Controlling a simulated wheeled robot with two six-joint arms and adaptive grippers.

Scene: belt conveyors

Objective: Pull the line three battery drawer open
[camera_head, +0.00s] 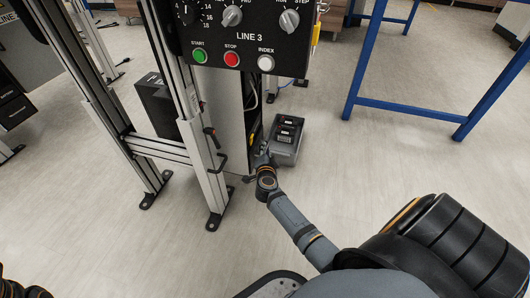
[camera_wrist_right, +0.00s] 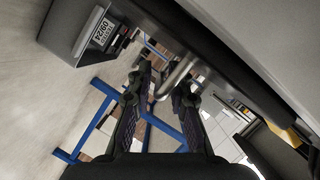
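The line 3 control panel (camera_head: 248,52) tops a metal-framed cabinet (camera_head: 226,125) in the head view. A grey box-shaped drawer (camera_head: 285,152) with dark items on top shows low beside the cabinet's right side. In the right wrist view, a dark box with a "09/24" label (camera_wrist_right: 101,34) is at upper left. A bent metal handle (camera_wrist_right: 178,72) shows at the fingertips. My right gripper (camera_wrist_right: 161,84) has its fingers apart, with the handle between or just beyond them; contact is unclear. In the head view the right gripper (camera_head: 261,158) is small and partly hidden by its own wrist.
Frame legs (camera_head: 214,190) with feet stand left of the cabinet. A black box (camera_head: 158,104) is mounted behind them. A blue frame (camera_head: 410,112) stands at the right, also visible in the wrist view (camera_wrist_right: 101,128). The floor between the drawer and blue frame is clear.

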